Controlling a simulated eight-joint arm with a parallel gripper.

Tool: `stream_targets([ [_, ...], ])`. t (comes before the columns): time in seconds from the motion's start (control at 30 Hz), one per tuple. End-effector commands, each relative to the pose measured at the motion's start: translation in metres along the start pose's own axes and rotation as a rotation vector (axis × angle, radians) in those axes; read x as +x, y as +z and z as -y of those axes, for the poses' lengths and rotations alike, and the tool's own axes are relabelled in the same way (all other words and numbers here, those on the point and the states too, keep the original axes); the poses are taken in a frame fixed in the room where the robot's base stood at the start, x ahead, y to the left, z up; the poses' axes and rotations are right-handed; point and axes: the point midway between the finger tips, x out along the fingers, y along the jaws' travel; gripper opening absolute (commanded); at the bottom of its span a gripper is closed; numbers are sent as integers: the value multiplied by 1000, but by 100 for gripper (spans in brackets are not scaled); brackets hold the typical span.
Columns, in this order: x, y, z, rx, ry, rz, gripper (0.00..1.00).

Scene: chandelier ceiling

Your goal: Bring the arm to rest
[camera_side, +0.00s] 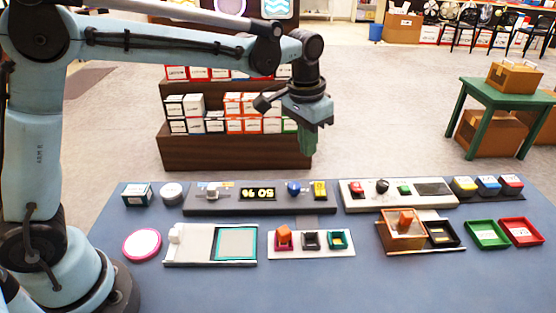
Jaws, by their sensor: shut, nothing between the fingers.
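My arm reaches from the left across the upper part of the side view. My gripper (308,143) points down and is shut, with nothing in it. It hangs well above the back part of the blue table (330,292), apart from everything on it. In the picture it overlaps the brown shelf behind the table.
A grey panel (262,207) with a display and a pale panel (436,202) with buttons lie at the back. In front are a white tray (190,245), a holder with several small blocks (311,255), a wooden box (403,243), a green tray (487,234) and a red tray (521,232). The front is clear.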

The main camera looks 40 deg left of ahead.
Motion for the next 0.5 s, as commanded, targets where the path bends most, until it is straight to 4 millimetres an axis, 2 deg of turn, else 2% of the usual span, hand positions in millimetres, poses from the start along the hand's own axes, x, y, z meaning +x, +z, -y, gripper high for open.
stream_targets([
  [0.03,-9,11,6,-14,-2,-28,0],
  [0.2,-30,43,20,-54,-11,-123,0],
  [0.5,-43,107,39,-121,-33,-290,0],
])
